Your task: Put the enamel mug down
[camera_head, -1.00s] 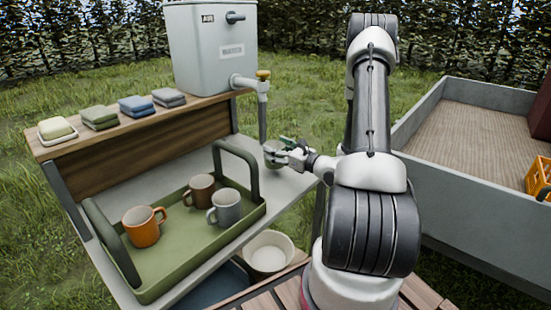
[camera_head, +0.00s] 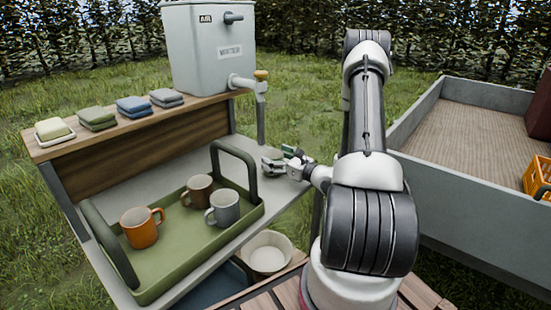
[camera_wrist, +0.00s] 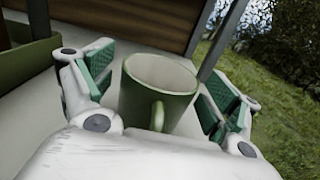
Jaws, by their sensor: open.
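A green enamel mug (camera_wrist: 158,95) with a pale inside stands upright on the grey worktop (camera_wrist: 45,95) in the wrist view. Its handle faces my wrist. My gripper (camera_wrist: 163,78) is open, with one green-padded finger on each side of the mug. A gap shows at the right finger; contact at the left is hard to judge. In the head view my gripper (camera_head: 281,162) is low over the worktop's right end, beside the tray handle. I cannot make out the mug clearly there.
A green tray (camera_head: 165,275) holds an orange mug (camera_head: 141,228), a brown mug (camera_head: 198,190) and a grey mug (camera_head: 223,207). A water tank (camera_head: 208,50) with a tap (camera_head: 258,85) stands above. A white bucket (camera_head: 267,252) is below. Folded cloths line the upper shelf.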

